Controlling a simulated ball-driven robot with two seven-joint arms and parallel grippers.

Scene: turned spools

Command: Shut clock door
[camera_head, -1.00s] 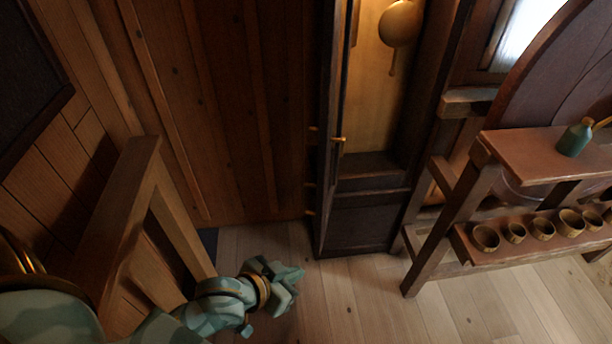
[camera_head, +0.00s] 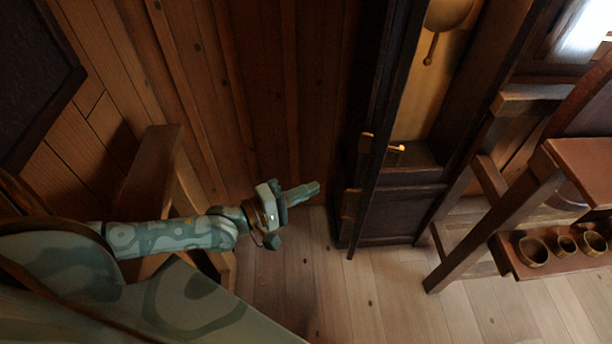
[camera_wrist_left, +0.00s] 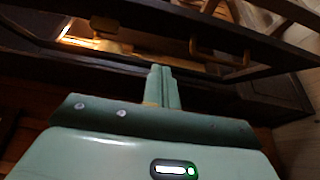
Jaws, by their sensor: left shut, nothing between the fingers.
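The tall dark wooden clock (camera_head: 400,212) stands against the panelled wall. Its door (camera_head: 388,95) is open and shows nearly edge-on, jutting out from the left side of the case. A small brass knob (camera_head: 397,148) sits on the door. A brass pendulum (camera_head: 447,14) hangs in the lit interior. My left gripper (camera_head: 312,189) is shut and empty, left of the door and apart from it in the head view. In the left wrist view the shut fingers (camera_wrist_left: 162,82) point toward the dark door, with brass fittings (camera_wrist_left: 196,46) beyond. My right gripper is not in view.
A wooden frame (camera_head: 150,165) stands at the left, behind my left arm. The plank floor (camera_head: 320,275) before the clock is clear.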

